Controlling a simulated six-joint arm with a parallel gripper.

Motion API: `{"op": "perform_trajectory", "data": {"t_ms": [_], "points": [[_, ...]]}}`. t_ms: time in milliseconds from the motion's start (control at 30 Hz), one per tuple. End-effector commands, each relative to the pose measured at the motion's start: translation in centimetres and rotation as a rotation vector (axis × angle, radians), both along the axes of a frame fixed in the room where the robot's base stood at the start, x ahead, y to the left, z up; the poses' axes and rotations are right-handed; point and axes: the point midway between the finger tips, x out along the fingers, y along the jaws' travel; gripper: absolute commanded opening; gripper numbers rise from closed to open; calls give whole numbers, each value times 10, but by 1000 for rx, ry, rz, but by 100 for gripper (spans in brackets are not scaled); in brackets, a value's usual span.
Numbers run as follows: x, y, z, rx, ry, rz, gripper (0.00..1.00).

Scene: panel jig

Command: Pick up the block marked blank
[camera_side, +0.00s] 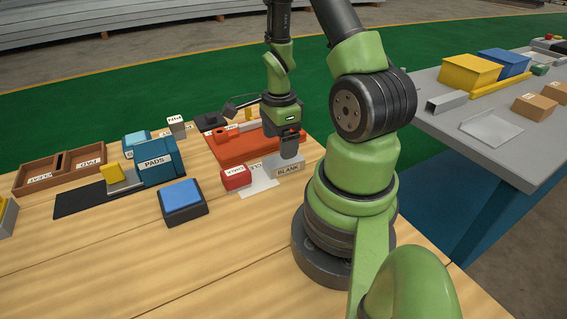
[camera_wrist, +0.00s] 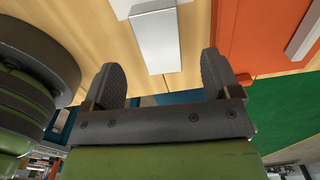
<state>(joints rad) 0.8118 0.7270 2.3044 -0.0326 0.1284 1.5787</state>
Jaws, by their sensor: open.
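The grey block marked BLANK (camera_side: 289,171) sits at the front edge of the orange panel, beside a white sheet (camera_side: 262,186). My gripper (camera_side: 291,150) points down over it, with the fingers close to its top. In the wrist view the block's pale top (camera_wrist: 157,40) lies between the lines of my two dark fingers, just past the fingertips. My gripper, also in the wrist view (camera_wrist: 162,75), is open, with a gap on both sides of the block. I cannot tell whether the fingers reach below the block's top.
A red labelled block (camera_side: 236,177) stands just left of the BLANK block. The orange panel (camera_side: 232,151) lies behind. A blue pad (camera_side: 181,196), a blue PADS holder (camera_side: 159,163) and a wooden tray (camera_side: 62,181) are further left. The front wooden table is clear.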

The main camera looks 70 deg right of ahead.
Motion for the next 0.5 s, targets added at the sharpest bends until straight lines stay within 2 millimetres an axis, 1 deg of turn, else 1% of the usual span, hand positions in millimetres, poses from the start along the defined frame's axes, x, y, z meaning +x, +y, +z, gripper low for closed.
{"op": "perform_trajectory", "data": {"t_ms": [33, 167, 267, 400, 500], "points": [[0, 0, -5, 2, 1, 0, 83], [-1, 0, -11, 0, 0, 0, 83], [-3, -1, -20, 2, 1, -1, 83], [-9, -3, -40, 4, 3, -1, 83], [-8, -4, -52, 2, 2, 2, 83]]}}
